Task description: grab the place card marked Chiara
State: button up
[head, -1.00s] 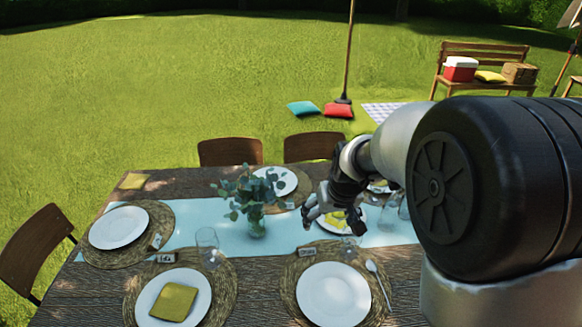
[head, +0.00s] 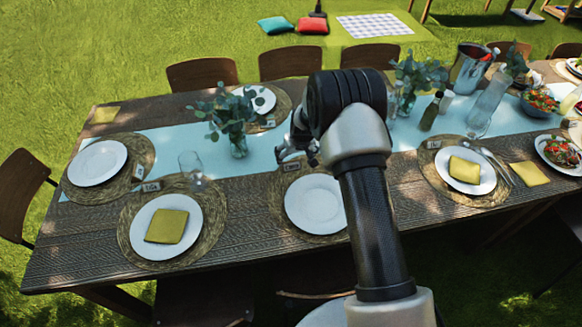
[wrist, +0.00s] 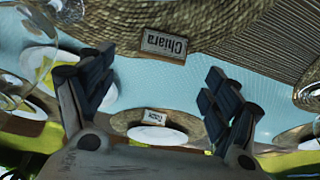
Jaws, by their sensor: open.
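The place card marked Chiara (wrist: 163,45) shows upside down in the wrist view, on the edge of a woven placemat beside the pale blue runner. In the head view a small card (head: 290,167) stands behind the front middle plate (head: 314,203), close to my gripper; its writing is too small to read there. My gripper (wrist: 156,88) is open and empty, its two fingers apart, with the Chiara card beyond the gap between them. In the head view my gripper (head: 297,150) hangs over the runner by that placemat, partly hidden by my arm.
Another card (wrist: 154,116) lies across the runner, its name unclear. A vase of leaves (head: 238,140) and a glass (head: 191,168) stand left of my gripper. A dark bottle (head: 430,112) and a glass pitcher (head: 486,105) stand to the right. More cards lie by other plates.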

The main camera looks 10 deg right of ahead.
aim_at(291, 164)
jog(key=b+x, duration=0.2)
jog(key=x, duration=0.6)
jog(key=shift+w+a+r, duration=0.15)
jog(key=shift+c, duration=0.6)
jog(key=c, duration=0.9)
